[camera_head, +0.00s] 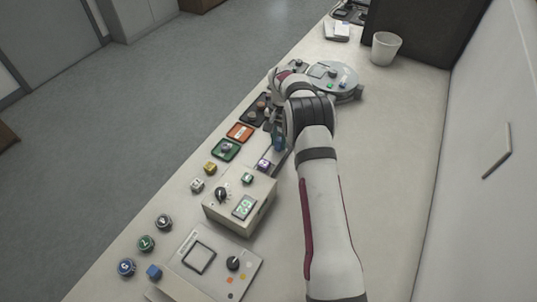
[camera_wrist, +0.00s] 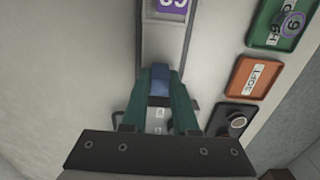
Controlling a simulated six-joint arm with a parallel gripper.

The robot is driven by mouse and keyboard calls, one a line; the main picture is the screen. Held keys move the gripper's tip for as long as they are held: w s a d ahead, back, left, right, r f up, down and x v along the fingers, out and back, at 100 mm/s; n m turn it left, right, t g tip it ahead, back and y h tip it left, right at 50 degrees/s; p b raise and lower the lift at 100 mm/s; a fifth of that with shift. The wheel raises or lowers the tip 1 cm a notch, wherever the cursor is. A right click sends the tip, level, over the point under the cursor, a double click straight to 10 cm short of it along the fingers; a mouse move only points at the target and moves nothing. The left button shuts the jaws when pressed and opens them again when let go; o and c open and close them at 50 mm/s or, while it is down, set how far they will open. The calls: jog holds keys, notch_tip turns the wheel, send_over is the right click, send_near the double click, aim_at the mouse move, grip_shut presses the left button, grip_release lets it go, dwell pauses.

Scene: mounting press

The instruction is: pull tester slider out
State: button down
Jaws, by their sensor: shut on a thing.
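The slider's blue handle (camera_wrist: 160,80) is between the green fingers of my gripper (camera_wrist: 159,92) in the wrist view. My gripper is shut on it. The handle stands on a narrow pale track (camera_wrist: 163,47), and a purple numbered block (camera_wrist: 172,5) is farther up that track. In the head view my gripper (camera_head: 278,142) is low over the bench, partly hidden by my arm. The purple block (camera_head: 263,165) shows there beside the beige tester box (camera_head: 240,205) with its knob and green display. The handle itself is hard to make out in the head view.
A green tray (camera_head: 225,149), an orange tray (camera_head: 240,131) and a dark tray (camera_head: 256,110) line the bench's left side. A round grey device (camera_head: 333,78) and a white cup (camera_head: 385,48) are farther back. Several numbered blocks lie at front left. The bench right of my arm is clear.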

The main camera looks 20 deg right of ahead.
jog(key=shift+w+d, duration=0.95)
jog(key=c, duration=0.7)
grip_release()
jog(key=shift+r, duration=0.1)
notch_tip(320, 180, up, 16)
jog(key=shift+f, duration=0.15)
